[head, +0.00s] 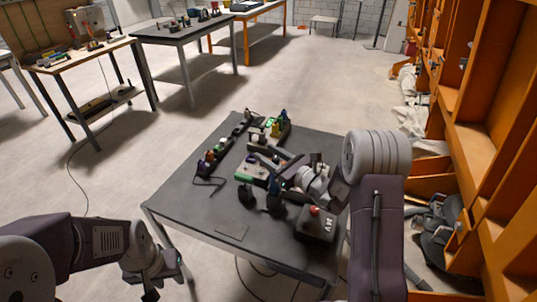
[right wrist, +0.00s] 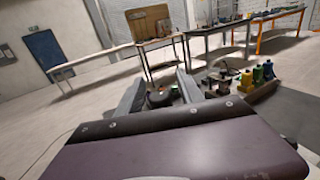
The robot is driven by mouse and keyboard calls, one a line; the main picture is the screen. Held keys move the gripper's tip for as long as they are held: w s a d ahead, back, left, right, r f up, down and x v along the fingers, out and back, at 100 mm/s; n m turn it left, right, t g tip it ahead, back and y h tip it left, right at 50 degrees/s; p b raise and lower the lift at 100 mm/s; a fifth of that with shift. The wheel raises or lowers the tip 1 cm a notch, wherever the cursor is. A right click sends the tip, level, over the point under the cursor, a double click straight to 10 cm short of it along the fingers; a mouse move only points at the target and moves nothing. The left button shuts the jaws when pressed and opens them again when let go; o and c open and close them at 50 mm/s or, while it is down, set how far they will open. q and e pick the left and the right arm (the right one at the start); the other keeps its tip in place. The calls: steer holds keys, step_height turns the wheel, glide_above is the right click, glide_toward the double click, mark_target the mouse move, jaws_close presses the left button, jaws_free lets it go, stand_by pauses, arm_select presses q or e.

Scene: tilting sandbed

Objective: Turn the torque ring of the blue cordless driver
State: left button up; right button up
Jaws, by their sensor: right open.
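A small blue upright item (head: 284,115) stands at the back of the dark table, beside yellow and green ones. It also shows in the right wrist view (right wrist: 268,71), at the right. It may be the blue cordless driver, but it is too small to tell, and I cannot make out its torque ring. My right gripper (head: 268,160) reaches over the middle of the table, nearer than the blue item. In the right wrist view its fingers (right wrist: 158,88) are apart, with dark items beyond them. My left gripper (head: 165,278) hangs at the lower left, off the table; its jaw opening is unclear.
A row of coloured items (head: 212,158) lines the table's left side. A green item (head: 244,178) lies near the gripper; dark upright tools (head: 274,200) stand in front. A dark box with a red button (head: 315,222) is at the front right. The table's front left is mostly clear.

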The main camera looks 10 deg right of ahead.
jaws_close()
steer(key=shift+n+y, duration=0.3)
steer(key=shift+y, duration=0.1)
steer(key=shift+s+a+n+g+y+p, duration=0.2)
steer(key=shift+s+n+g+y, duration=0.1)
steer(key=shift+n+g+y, duration=1.3)
steer(key=shift+s+a+n+g+y+p, duration=0.3)
steer(key=shift+n+g+y, duration=0.7)
steer(key=shift+g, duration=1.15)
steer(key=shift+s+a+n+g+y+p, duration=0.1)
steer(key=shift+s+n+g+y, duration=0.25)
steer(key=shift+n+g+y, duration=1)
steer(key=shift+n+g+h, duration=0.25)
steer(key=shift+g+h, duration=0.2)
steer(key=shift+g, duration=0.25)
jaws_free()
